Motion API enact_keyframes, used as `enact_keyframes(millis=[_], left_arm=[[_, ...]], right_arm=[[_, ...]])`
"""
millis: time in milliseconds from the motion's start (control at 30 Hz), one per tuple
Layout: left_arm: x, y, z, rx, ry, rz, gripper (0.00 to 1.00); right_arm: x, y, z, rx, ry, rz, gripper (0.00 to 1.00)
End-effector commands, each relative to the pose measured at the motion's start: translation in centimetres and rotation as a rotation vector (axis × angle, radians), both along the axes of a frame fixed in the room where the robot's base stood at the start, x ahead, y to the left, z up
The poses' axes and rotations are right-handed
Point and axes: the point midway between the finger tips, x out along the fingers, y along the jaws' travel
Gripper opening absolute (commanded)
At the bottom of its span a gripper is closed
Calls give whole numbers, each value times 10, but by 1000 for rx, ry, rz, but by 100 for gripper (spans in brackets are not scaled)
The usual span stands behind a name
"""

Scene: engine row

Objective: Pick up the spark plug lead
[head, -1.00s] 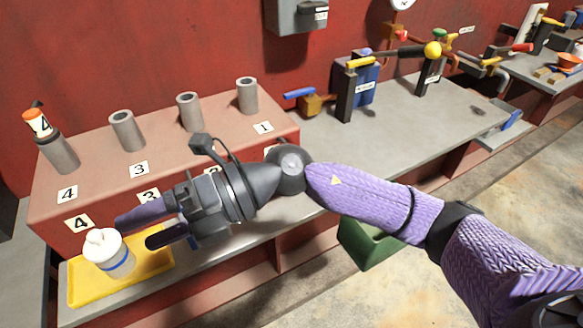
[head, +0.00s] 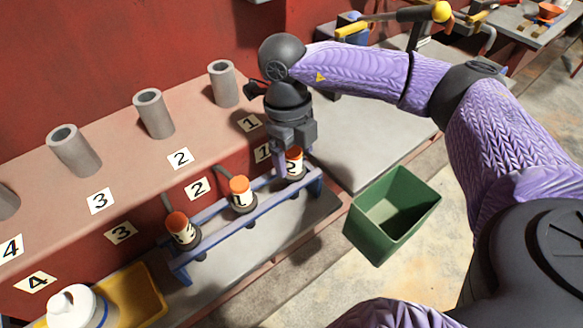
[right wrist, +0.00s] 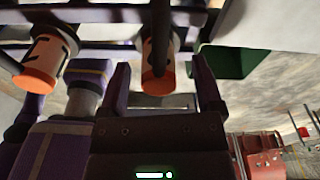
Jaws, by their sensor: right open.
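Three spark plug leads with orange tops and white numbered bands stand in a blue rack (head: 215,231). The right-end lead (head: 293,166) reads 2, the middle lead (head: 241,193) appears to read 1, and the left-end lead's (head: 181,229) number is unclear. My right gripper (head: 294,153) points down over the right-end lead, jaws open. In the right wrist view that lead (right wrist: 157,72) shows between the two spread fingers, with no clear contact; another lead (right wrist: 42,65) is left of them. My left gripper is not in view.
Grey tubes stand on the red ledge behind, tube 1 (head: 223,83) close to my right wrist. A green bin (head: 405,233) sits right of the rack. A yellow tray (head: 146,290) and white bottle (head: 75,308) are at lower left.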

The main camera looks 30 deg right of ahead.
Motion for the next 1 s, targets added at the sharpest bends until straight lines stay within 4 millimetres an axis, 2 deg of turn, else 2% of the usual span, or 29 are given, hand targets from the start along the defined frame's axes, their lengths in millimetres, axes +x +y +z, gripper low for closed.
enact_keyframes(millis=[33, 100, 333, 700, 733, 1000], left_arm=[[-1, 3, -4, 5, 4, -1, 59], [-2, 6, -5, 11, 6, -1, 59], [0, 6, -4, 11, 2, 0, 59], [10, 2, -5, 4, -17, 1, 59], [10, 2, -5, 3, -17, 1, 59], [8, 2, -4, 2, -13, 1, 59]], right_arm=[[-1, 0, -11, -1, 3, 0, 84], [-2, 0, -16, 0, 2, 1, 84], [-2, 0, -16, 1, -1, 2, 82], [-2, 0, -16, 1, -1, 2, 4], [-2, 0, -16, 1, -1, 2, 0], [-2, 0, -14, 3, -1, 2, 0]])
